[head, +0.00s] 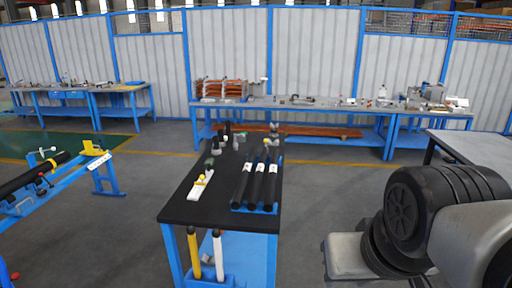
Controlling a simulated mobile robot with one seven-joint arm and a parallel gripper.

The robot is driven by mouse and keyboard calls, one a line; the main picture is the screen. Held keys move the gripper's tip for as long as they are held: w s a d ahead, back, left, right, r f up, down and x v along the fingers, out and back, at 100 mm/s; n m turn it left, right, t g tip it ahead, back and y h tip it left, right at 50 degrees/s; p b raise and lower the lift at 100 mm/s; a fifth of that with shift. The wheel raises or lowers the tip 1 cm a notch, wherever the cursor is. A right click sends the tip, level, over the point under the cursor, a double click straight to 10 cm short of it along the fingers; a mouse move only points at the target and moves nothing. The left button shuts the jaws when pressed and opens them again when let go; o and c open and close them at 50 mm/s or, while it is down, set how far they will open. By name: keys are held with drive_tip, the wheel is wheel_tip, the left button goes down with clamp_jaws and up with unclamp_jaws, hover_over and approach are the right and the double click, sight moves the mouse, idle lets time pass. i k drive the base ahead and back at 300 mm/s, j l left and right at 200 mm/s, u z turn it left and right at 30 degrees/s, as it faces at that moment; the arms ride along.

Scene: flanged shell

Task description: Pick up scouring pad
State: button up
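I cannot pick out a scouring pad for certain in the head view; the items on the tables are small and far off. The nearest black-topped table (180,208) carries small grey-green items (215,146) toward its far half and a white strip with a yellow piece (200,186) near its left edge. Part of my own arm fills the lower right of the picture. My gripper is not in view, so its state does not show.
Several black tubes (255,187) lie on the black-topped table. Long blue-framed workbenches (340,106) with small clutter stand along the back fence. A blue stand with a black bar (32,177) is at left. Grey floor (130,235) is open between that stand and the table.

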sight(210, 161)
drive_tip(key=i+l+u, duration=0.2)
drive_tip(key=i+u, duration=0.2)
drive_tip(key=i, duration=0.15)
drive_tip(key=i+l+u, duration=0.4)
drive_tip(key=l+z, duration=0.25)
drive_tip(key=z, duration=0.15)
drive_tip(key=l+z, duration=0.5)
drive_tip(key=z, duration=0.25)
drive_tip(key=i+l+z, duration=0.7)
drive_tip(key=i+j+u, duration=0.15)
drive_tip(key=i+u, duration=0.25)
drive_tip(key=i, duration=0.25)
drive_tip(key=i+u, duration=0.45)
drive_tip(key=i, duration=3.45)
